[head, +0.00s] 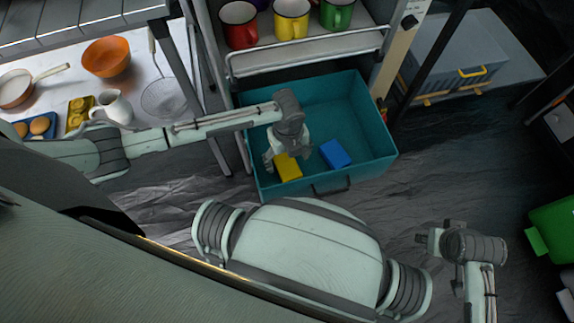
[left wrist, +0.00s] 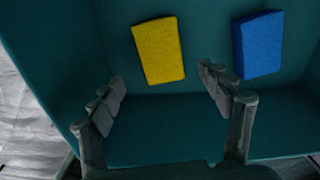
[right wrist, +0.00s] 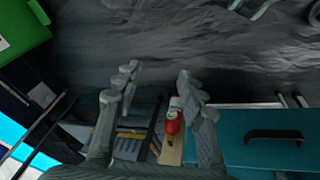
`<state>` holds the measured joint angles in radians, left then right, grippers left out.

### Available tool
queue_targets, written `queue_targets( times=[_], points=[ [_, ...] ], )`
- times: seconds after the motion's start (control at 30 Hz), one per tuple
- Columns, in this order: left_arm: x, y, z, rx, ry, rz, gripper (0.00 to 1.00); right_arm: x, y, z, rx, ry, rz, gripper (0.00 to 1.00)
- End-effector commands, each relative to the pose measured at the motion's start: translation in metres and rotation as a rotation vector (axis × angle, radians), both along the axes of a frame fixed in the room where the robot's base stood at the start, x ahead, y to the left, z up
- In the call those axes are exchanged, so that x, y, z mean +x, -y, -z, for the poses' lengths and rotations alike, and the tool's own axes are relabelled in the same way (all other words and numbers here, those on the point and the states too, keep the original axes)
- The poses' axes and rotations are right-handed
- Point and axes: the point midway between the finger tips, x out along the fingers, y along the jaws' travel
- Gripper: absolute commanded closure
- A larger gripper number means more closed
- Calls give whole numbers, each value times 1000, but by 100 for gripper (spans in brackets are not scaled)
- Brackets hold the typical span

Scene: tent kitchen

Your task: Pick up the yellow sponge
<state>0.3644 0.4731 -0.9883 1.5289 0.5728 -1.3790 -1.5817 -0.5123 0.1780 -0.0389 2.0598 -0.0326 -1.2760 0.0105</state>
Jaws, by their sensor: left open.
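The yellow sponge (head: 288,168) lies in the teal drawer (head: 352,96), with a blue sponge (head: 335,154) to its right. My left gripper (head: 284,153) is inside the drawer above the yellow sponge and partly covers it. In the left wrist view the yellow sponge (left wrist: 158,50) lies flat on the drawer floor, beyond the two spread fingertips of my left gripper (left wrist: 162,88). The gripper is open and empty; the blue sponge (left wrist: 258,44) lies past its right finger. My right gripper (head: 424,240) is outside the drawer at the lower right; its fingers are apart and empty in the right wrist view (right wrist: 155,82).
A shelf with red, yellow (head: 291,18) and green mugs stands above the drawer's back. The drawer's front wall has a dark handle (head: 331,188). A grey crate (head: 455,55) stands at the upper right, and a green box (head: 552,228) at the right edge.

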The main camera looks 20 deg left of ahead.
Motion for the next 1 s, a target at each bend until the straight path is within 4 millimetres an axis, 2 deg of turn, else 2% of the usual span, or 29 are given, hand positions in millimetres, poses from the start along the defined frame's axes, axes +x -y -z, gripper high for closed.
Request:
queue_targets(
  times=[0.3, 0.63, 0.93, 1.0],
  points=[
    [6, -2, 45, -3, 0, -3, 22, -1, 1, -18, -10, 10, 0, 60],
    [6, -2, 51, -3, 3, -2, 22, -1, 1, -23, -13, 12, 1, 60],
    [6, -2, 51, -2, 2, -3, 59, -1, 1, -23, -13, 12, 1, 60],
    [6, -2, 51, -2, 2, -3, 60, -1, 1, -23, -13, 12, 1, 60]
  ],
)
